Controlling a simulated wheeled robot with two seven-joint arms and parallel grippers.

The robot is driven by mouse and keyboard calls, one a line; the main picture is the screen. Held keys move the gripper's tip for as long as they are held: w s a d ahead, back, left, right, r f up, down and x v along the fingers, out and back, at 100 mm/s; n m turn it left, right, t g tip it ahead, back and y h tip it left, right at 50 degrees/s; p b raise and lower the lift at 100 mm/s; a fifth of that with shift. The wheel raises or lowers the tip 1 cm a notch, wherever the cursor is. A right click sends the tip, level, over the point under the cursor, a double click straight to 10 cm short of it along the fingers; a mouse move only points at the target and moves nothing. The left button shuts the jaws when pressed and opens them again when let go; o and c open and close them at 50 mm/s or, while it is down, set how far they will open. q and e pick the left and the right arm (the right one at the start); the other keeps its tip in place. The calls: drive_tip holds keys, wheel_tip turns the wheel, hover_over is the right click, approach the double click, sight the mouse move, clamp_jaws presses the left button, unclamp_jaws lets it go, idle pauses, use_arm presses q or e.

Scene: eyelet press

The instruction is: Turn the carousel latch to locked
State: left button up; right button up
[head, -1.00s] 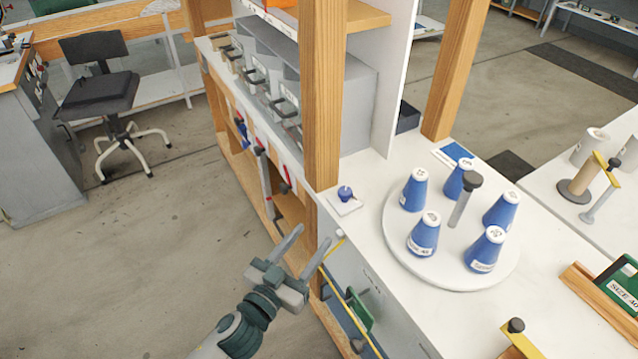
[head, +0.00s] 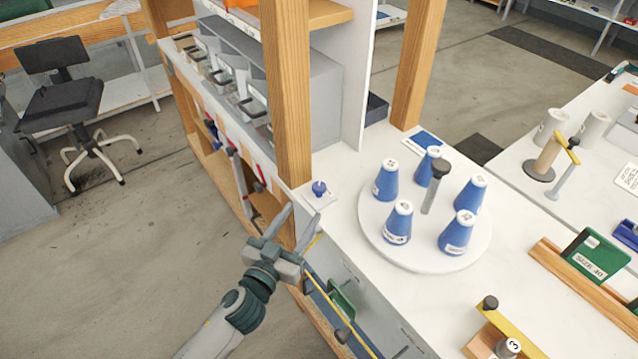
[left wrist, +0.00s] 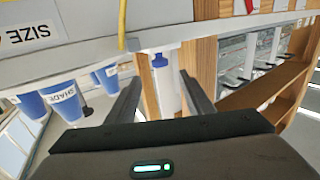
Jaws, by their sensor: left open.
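The likely carousel latch is a small blue knob (head: 319,188) on a white square plate at the bench's left edge, beside the post. I cannot read its setting. The white round carousel (head: 375,240) stands to its right, with several blue cones (head: 398,222) around a grey, dark-topped centre post (head: 434,187). My left gripper (head: 302,224) is open and empty, just off the bench edge and apart from the knob. In the left wrist view the blue knob (left wrist: 159,61) shows beyond and between the open fingers (left wrist: 160,82). My right gripper is not in view.
A wooden post (head: 287,90) rises close behind the knob. Grey bins (head: 225,75) line the shelf to the left. A yellow bar (head: 508,328) and a green box marked SIZE 40 (head: 597,255) are at the right.

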sight(316, 191)
use_arm(q)
drive_tip(key=p+x, duration=0.1)
drive_tip(key=x, duration=0.9)
drive_tip(key=shift+w+d, duration=0.3)
drive_tip(key=shift+w, duration=0.35)
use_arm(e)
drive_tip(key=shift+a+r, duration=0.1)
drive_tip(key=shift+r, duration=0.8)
use_arm(q)
drive_tip(key=c, duration=0.9)
drive_tip(key=shift+c, duration=0.8)
drive_tip(key=shift+p, duration=0.3)
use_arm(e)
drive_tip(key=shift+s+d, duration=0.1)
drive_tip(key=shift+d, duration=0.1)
